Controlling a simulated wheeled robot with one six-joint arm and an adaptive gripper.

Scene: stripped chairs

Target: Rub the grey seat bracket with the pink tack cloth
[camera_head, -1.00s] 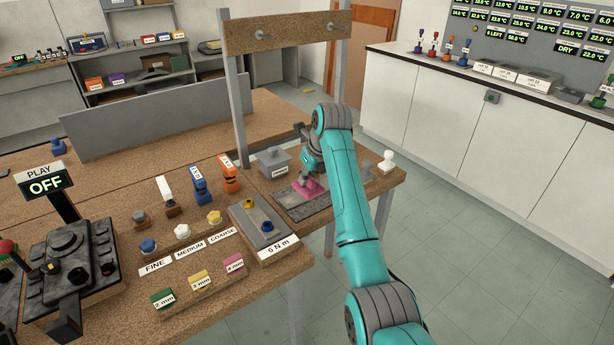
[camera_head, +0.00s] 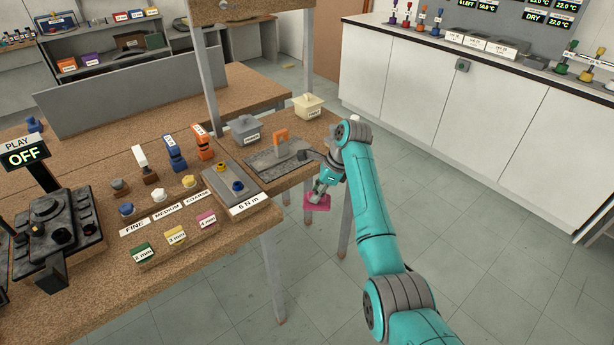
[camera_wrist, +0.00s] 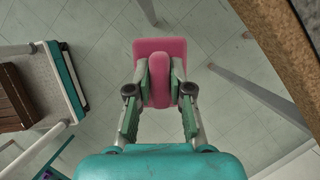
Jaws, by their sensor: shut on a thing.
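My gripper (camera_head: 320,192) is shut on the pink tack cloth (camera_head: 318,203), a flat pad with an upright grip. In the wrist view the cloth (camera_wrist: 148,48) is pinched by its ridge between the fingers (camera_wrist: 160,82), with floor behind it. It hangs in the air past the table's right front edge, touching nothing. A flat speckled grey mat (camera_head: 258,166) lies on the table to the left of my gripper. An upright orange block (camera_head: 281,142) stands on it beside a lighter grey piece (camera_head: 297,146), which may be the seat bracket; I cannot tell for sure.
A lidded grey box (camera_head: 244,131) and a cream box (camera_head: 309,107) stand behind the mat. A grey torque plate (camera_head: 225,184) marked 6 N m is left of it. Table legs (camera_head: 273,275) stand below. A white cabinet (camera_head: 430,90) lines the back right. Floor is clear at right.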

